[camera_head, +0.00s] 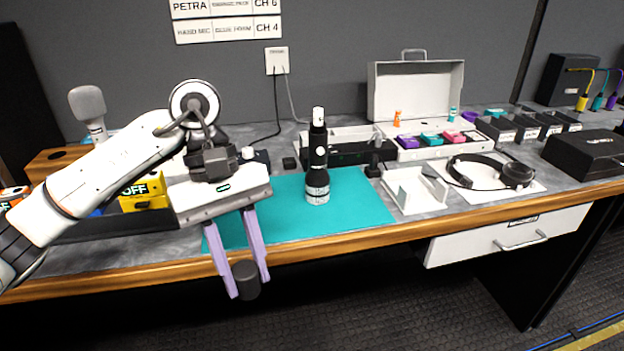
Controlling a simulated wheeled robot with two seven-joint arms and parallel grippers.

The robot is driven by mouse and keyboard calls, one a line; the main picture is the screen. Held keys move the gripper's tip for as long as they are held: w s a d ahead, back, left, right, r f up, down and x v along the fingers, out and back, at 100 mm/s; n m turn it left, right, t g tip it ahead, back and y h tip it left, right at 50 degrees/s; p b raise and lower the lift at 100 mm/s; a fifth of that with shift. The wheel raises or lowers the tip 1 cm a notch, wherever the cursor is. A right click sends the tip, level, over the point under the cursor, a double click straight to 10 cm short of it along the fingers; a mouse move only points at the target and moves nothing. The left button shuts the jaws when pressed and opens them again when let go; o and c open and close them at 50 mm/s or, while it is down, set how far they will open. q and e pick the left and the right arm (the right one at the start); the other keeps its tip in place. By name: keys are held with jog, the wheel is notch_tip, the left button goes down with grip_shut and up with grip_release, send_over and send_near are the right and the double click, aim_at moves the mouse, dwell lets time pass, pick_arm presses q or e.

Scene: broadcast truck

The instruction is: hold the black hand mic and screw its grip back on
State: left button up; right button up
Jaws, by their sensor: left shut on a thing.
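The black hand mic (317,160) stands upright on the teal mat (365,205). Its wider end with a light band is at the bottom, and a narrow white part sticks up at its top. My left gripper (249,283) comes in from the left and points down, its purple fingers shut on a short dark cylinder (246,280) that looks like the mic's grip. The cylinder is held in front of the table's edge, clear of the mat and to the left of the mic. My right gripper is not in view.
Behind the mat is a black device (352,152). A white stand (415,190) and headphones (490,172) lie to the right. An open case (415,95) stands at the back. A yellow box (145,190) and a grey mic (89,104) are left. The mat's right part is clear.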

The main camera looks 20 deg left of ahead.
aim_at(248, 293)
pick_arm(q)
jog(key=f+m, duration=0.1)
jog(key=m, duration=0.1)
jog(key=s+f+m+g+y, duration=0.1)
jog(key=m, duration=0.2)
jog(key=s+d+f+m+y, duration=0.1)
jog(key=m, duration=0.1)
jog(key=shift+d+f+m+g, duration=0.1)
jog(key=shift+f+m+g, duration=0.2)
jog(key=shift+f, duration=0.1)
jog(key=m, duration=0.1)
jog(key=f+m+y, duration=0.1)
jog(key=shift+s+f+m, duration=0.15)
jog(key=shift+s+m, duration=0.2)
jog(key=shift+m, duration=0.05)
